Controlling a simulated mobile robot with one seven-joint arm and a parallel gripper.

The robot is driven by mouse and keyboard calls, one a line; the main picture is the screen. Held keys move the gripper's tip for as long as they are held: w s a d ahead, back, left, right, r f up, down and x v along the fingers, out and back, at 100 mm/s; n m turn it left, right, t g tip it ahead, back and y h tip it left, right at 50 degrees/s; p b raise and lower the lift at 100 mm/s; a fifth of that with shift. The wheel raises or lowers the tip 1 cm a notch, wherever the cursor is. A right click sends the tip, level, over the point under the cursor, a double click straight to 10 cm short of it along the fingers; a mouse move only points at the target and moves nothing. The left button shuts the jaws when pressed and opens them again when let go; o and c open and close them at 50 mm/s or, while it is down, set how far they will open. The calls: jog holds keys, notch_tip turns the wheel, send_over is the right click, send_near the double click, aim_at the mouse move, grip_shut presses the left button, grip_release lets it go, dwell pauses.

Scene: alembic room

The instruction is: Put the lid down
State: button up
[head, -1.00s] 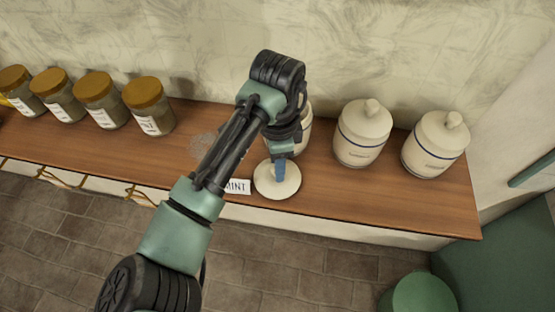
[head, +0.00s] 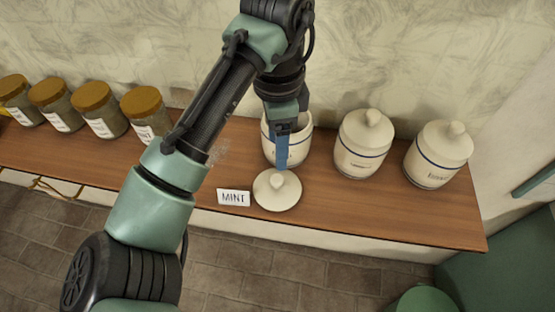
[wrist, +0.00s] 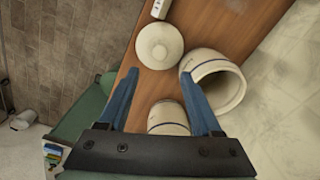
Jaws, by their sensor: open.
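The cream lid (head: 277,190) lies on the wooden shelf, knob up, in front of the open cream jar (head: 298,146). In the wrist view the lid (wrist: 160,45) lies beside the open mouth of the jar (wrist: 218,80). My gripper (head: 283,150) is open and empty, raised above the shelf between the lid and the jar in the head view. Its blue fingers (wrist: 159,88) are spread apart in the wrist view and do not touch the lid. The fingers hide part of the jar's front.
Two lidded cream jars (head: 362,143) (head: 438,154) stand to the right on the shelf (head: 340,205). A MINT card (head: 234,198) stands left of the lid. Several brown-lidded glass jars (head: 98,110) line the left. The shelf's front edge is close to the lid.

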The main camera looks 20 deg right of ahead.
notch_tip(320, 180, up, 2)
jog(key=shift+r, duration=0.15)
